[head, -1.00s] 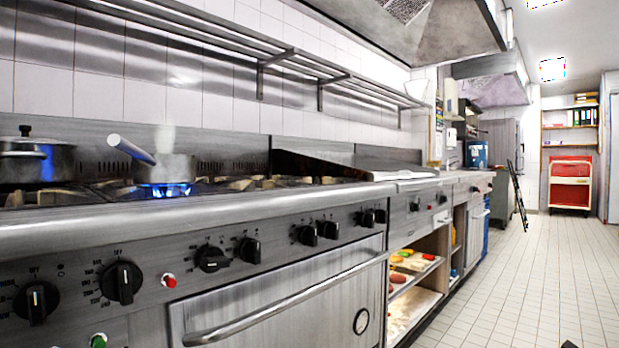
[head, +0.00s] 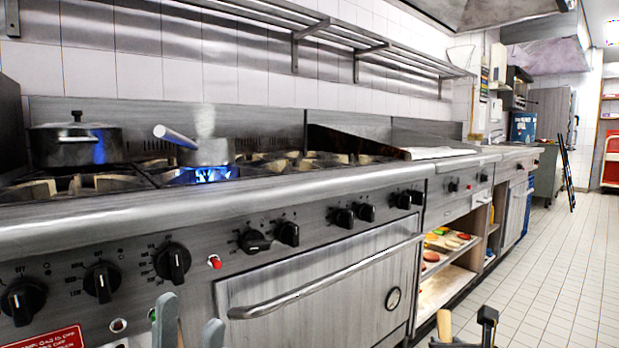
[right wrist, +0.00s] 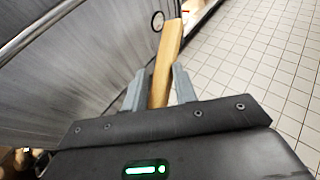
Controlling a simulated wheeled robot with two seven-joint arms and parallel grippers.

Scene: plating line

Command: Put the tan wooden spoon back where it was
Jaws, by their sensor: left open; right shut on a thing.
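The tan wooden spoon (right wrist: 165,62) is held in my right gripper (right wrist: 158,88). In the right wrist view its flat tan length sticks out beyond the two grey fingers, which are shut on it. In the head view a short tan piece of the spoon (head: 444,326) shows at the bottom edge, beside dark parts of my right gripper. My left gripper (head: 190,318) shows at the bottom left of the head view, its two grey fingers apart, in front of the stove. A thin tan strip beside its left finger is too small to identify.
The stove (head: 330,262) fills the left and middle. A lidded pot (head: 75,146) and a saucepan (head: 207,152) over a blue flame stand on it. An open shelf (head: 447,285) holds food on trays. The tiled floor (head: 560,270) to the right is clear.

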